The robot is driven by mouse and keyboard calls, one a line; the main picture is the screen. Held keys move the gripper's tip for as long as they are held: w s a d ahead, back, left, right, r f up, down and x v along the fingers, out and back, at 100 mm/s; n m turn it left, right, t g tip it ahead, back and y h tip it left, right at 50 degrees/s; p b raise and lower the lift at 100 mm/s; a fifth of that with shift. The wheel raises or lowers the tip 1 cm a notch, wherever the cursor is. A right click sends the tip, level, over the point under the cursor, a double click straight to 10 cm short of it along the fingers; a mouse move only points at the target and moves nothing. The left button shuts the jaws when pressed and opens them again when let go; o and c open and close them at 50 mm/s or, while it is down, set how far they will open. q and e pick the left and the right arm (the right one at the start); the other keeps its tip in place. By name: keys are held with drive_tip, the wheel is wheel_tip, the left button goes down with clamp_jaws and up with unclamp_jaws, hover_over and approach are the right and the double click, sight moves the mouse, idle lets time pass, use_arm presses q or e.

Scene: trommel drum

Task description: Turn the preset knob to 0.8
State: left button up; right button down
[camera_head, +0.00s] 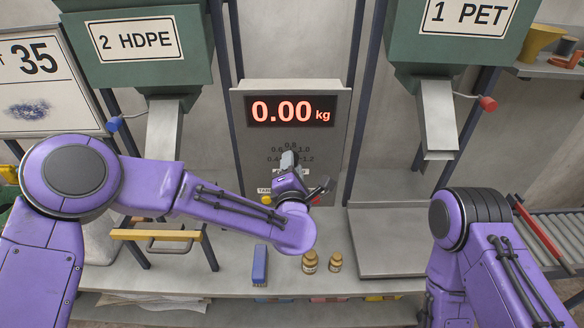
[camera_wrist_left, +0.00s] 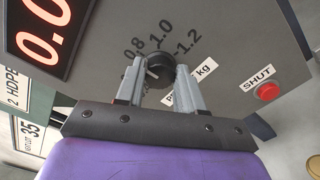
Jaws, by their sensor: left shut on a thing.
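The preset knob (camera_wrist_left: 158,66) is a round black dial on the grey panel below the weight display. The printed numbers 0.8, 1.0 and 1.2 show above it in the left wrist view. A pale mark shows on the knob's lower left face; I cannot tell which number it points to. My left gripper (camera_head: 289,158) is at the panel, with its two grey fingers (camera_wrist_left: 160,72) on either side of the knob, shut on it. In the head view the gripper hides the knob. My right arm shows at the right, but its gripper is out of view.
The red display (camera_head: 291,111) reads 0.00 kg. A red button (camera_wrist_left: 267,91) labelled SHUT is right of the knob in the wrist view. Metal chutes (camera_head: 437,118) flank the panel.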

use_arm(q)
drive_tip(key=shift+f, duration=0.1)
idle(0.4)
drive_tip(key=o, duration=1)
drive_tip(key=shift+o, duration=0.2)
drive_tip(key=s+b, duration=0.3)
drive_tip(key=s, duration=0.7)
drive_tip(key=shift+s, duration=0.35)
drive_tip(key=shift+a, duration=0.1)
